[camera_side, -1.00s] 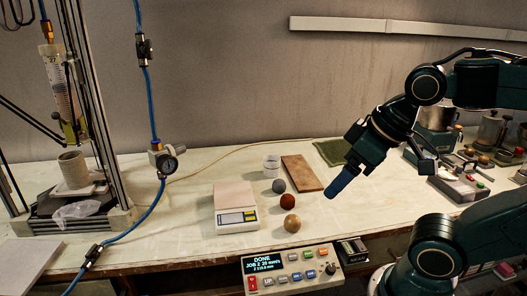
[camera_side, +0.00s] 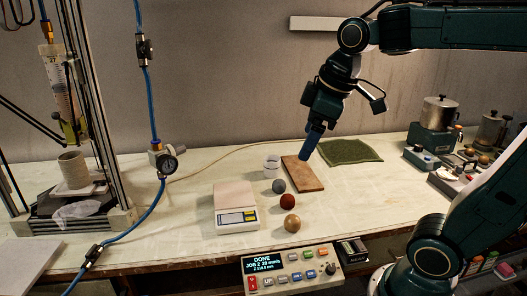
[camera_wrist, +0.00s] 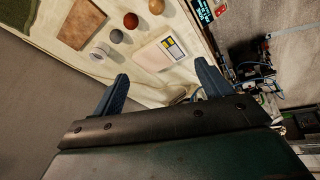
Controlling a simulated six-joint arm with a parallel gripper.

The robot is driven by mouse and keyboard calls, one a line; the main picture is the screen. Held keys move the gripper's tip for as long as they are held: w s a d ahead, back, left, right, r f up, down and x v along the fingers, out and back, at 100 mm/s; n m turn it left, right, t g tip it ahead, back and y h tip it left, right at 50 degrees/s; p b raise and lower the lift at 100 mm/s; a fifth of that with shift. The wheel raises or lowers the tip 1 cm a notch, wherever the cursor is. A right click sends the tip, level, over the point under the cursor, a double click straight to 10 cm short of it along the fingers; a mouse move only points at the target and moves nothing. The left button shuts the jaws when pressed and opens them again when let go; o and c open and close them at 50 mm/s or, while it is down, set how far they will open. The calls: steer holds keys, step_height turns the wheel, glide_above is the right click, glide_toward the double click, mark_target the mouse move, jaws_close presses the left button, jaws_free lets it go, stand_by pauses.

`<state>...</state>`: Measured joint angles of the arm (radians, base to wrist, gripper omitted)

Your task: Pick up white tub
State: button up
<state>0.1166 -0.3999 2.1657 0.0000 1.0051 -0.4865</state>
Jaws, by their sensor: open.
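The white tub (camera_side: 271,163) is a small, translucent white cup standing upright on the table, beside the left edge of a brown board. In the wrist view the tub (camera_wrist: 98,54) lies beyond my left finger, near the board. My gripper (camera_side: 309,150) hangs from above with blue fingers, to the right of the tub and over the board in the side view. In the wrist view my gripper (camera_wrist: 163,85) has its two blue fingers wide apart with nothing between them. The gripper is not touching the tub.
The brown board (camera_side: 304,174) lies right of the tub, with a green mat (camera_side: 350,151) behind it. Grey (camera_side: 279,186), red-brown (camera_side: 287,202) and tan (camera_side: 292,223) balls sit in front. A scale (camera_side: 235,208) stands left. A control box (camera_side: 292,270) is at the front edge.

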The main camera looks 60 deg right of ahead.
steer(key=w+d+n+g, duration=0.1)
steer(key=w+d+n, duration=0.25)
steer(key=w, duration=0.35)
steer(key=n+g, duration=0.3)
steer(key=n, duration=0.7)
glide_above(271, 164)
steer(key=w+d, duration=0.1)
steer(key=d, duration=0.1)
step_height(271, 164, down, 11)
steer(key=shift+w+r+m+y, duration=0.1)
steer(key=shift+m+y, duration=0.15)
steer(key=shift+y, duration=0.05)
steer(key=shift+f, duration=4.3)
steer(key=shift+f, duration=2.6)
